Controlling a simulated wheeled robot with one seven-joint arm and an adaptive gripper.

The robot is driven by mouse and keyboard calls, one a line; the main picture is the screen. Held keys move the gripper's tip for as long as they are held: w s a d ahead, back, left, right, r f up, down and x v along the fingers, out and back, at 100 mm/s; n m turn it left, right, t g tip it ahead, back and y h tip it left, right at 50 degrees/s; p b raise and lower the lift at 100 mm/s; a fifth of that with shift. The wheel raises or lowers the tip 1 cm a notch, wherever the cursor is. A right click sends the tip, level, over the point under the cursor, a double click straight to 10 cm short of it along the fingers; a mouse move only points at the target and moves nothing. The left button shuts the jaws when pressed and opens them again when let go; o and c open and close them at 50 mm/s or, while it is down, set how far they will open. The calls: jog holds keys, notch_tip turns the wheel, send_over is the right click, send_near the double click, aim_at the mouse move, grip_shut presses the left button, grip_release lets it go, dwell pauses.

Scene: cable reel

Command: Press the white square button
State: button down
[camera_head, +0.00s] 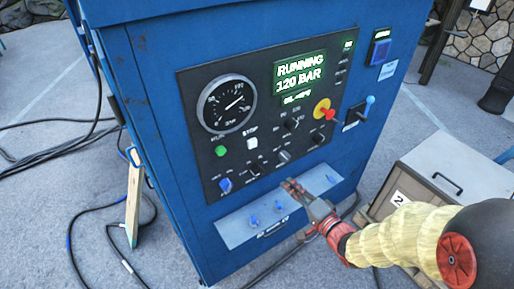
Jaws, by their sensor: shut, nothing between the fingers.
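The white square button (252,143) sits on the black control panel (200,165) of a blue machine, just under the label STOP. A green round button (220,151) is to its left, below the pressure gauge (227,104). My gripper (290,186) is in front of the panel's lower part, near the grey valve plate. It is below and to the right of the white button in the picture, clearly apart from it. The gripper is shut and empty. The display (300,73) reads RUNNING 120 BAR.
Several knobs, a red switch on a yellow disc (324,110) and a blue-tipped lever (368,103) stick out on the right. A grey plate with blue valves (231,233) lies below the panel. Cables lie on the left floor.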

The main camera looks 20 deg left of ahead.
aim_at(256, 146)
jog(key=r, duration=0.1)
jog(key=r+m+y, duration=0.1)
jog(key=r, duration=0.1)
jog(key=a+r+m+y, duration=0.1)
jog(key=shift+s+a+r, duration=0.1)
jog(key=shift+s+r, duration=0.1)
jog(key=shift+s, duration=0.2)
jog(key=b+x, duration=0.1)
jog(key=x, duration=0.6)
jog(key=b+x, duration=0.1)
jog(key=x, duration=0.6)
jog(key=shift+w+r, duration=0.1)
jog(key=shift+r, duration=0.15)
